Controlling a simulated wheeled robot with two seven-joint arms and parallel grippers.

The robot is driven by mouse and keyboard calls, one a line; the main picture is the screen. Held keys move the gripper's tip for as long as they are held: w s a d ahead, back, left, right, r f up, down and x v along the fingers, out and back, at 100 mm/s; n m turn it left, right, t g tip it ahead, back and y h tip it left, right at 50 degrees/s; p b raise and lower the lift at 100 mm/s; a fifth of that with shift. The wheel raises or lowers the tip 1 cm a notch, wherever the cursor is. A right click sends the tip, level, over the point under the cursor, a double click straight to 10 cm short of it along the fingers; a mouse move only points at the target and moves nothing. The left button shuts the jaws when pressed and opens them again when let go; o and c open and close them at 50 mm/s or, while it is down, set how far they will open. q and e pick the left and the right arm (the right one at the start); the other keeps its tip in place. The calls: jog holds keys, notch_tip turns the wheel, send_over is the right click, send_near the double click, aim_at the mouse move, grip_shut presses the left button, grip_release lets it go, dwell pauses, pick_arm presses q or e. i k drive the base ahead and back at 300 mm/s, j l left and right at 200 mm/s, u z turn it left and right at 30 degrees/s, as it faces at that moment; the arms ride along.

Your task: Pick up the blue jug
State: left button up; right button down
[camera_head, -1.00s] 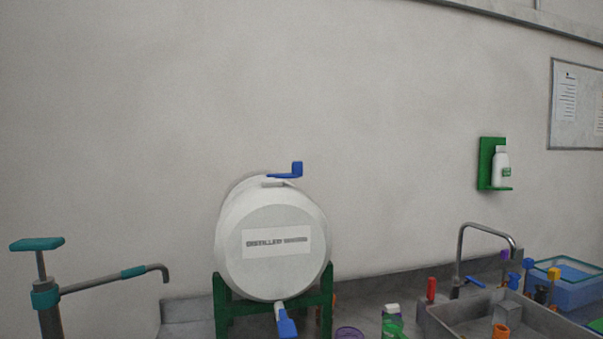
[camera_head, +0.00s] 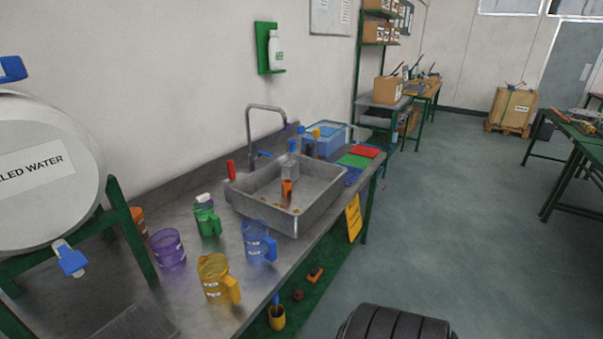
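The blue jug (camera_head: 258,242) is translucent, with its handle on the right side. It stands upright on the metal counter, in front of the sink and to the right of the other jugs. Nothing touches it. Neither of my grippers shows in the head view.
A yellow jug (camera_head: 214,279), a purple jug (camera_head: 168,249) and a green jug (camera_head: 207,218) stand near it on the counter (camera_head: 190,318). The sink (camera_head: 317,212) is behind. The water barrel (camera_head: 45,180) is at left.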

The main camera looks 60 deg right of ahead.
aim_at(259, 247)
jog(key=z, duration=1.5)
jog(key=i+l, duration=0.2)
jog(key=l, duration=0.15)
jog(key=i+l, duration=0.2)
jog(key=l, duration=0.2)
